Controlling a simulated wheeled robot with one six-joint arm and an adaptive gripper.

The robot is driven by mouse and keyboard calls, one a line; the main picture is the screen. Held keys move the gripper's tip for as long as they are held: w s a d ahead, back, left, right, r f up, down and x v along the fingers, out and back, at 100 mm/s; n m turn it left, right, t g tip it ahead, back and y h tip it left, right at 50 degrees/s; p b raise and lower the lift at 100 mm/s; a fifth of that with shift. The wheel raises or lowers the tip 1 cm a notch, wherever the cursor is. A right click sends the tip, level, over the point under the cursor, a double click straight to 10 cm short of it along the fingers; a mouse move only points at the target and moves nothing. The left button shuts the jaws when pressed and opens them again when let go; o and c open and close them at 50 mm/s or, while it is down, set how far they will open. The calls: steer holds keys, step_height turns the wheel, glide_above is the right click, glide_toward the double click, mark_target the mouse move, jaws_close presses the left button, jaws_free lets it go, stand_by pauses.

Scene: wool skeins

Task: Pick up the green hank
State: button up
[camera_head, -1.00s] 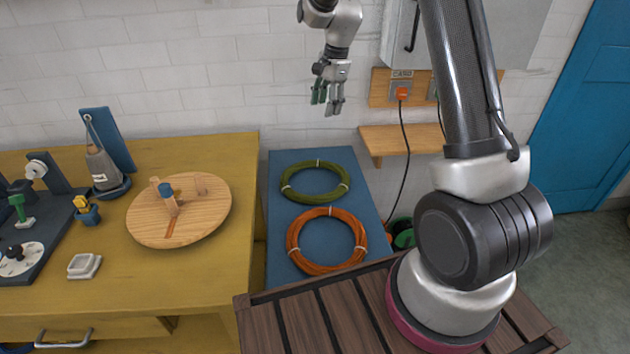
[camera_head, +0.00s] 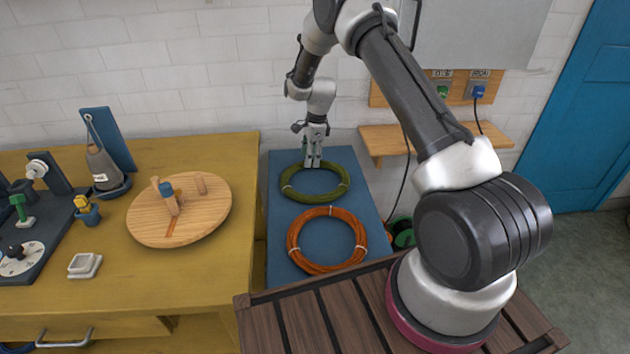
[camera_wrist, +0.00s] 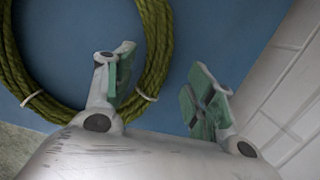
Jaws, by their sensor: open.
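The green hank (camera_head: 330,199) is a ring of olive-green strand with pale ties, lying flat on the blue surface (camera_head: 277,236). In the wrist view the hank (camera_wrist: 62,112) fills the upper left. My gripper (camera_head: 313,164) is over the far edge of the hank, pointing down. In the wrist view my gripper (camera_wrist: 160,92) is open, with green finger pads. Its left finger overlaps the hank's strand, and its right finger is over bare blue surface near the white wall. I cannot tell how high the fingertips are.
An orange hank (camera_head: 295,238) lies just in front of the green one. A wooden shelf (camera_head: 400,141) juts from the wall at the right. The yellow table (camera_head: 215,290) with a round wooden board (camera_head: 140,222) stands at the left. A brick wall is close behind the gripper.

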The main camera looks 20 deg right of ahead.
steer(key=shift+a+f, duration=0.1)
steer(key=shift+f, duration=0.3)
steer(key=c, duration=1.2)
steer(key=shift+o, duration=0.2)
steer(key=shift+r, duration=0.1)
